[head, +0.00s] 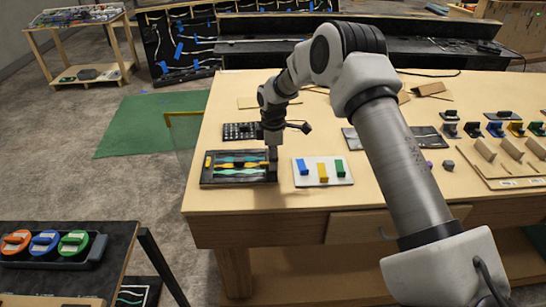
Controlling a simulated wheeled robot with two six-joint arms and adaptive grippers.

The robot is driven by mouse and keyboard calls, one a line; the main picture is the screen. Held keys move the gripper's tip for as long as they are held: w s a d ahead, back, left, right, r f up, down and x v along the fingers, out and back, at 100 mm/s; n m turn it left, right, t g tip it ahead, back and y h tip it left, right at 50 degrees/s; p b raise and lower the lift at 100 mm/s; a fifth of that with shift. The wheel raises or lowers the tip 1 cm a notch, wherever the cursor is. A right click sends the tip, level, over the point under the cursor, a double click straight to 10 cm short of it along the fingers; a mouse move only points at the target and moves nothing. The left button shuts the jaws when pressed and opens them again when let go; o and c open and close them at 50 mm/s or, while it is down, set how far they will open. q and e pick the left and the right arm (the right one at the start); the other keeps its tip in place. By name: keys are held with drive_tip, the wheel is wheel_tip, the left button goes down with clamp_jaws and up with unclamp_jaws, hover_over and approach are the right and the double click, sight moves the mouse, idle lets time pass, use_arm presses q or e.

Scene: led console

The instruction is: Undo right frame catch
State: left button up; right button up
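A dark framed panel (225,181) lies flat near the front left of the wooden table, with wavy yellow, teal and green strips inside it. A small yellow piece (208,161) shows at its left end. My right gripper (272,172) points down at the panel's right end. Its fingers are small and dark here, and I cannot tell whether they touch the frame or are open or shut. The right catch is not distinguishable; the gripper covers that end. My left gripper is not in view.
A white board (337,179) with blue, yellow and green blocks lies just right of the gripper. A dark button grid (241,131) lies behind the panel. The wooden table (215,205) has more parts at right. A dark stand with coloured round pieces (44,242) is at lower left.

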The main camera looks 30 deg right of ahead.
drive_tip(key=shift+s+a+r, duration=0.15)
drive_tip(key=c, duration=0.3)
clamp_jaws()
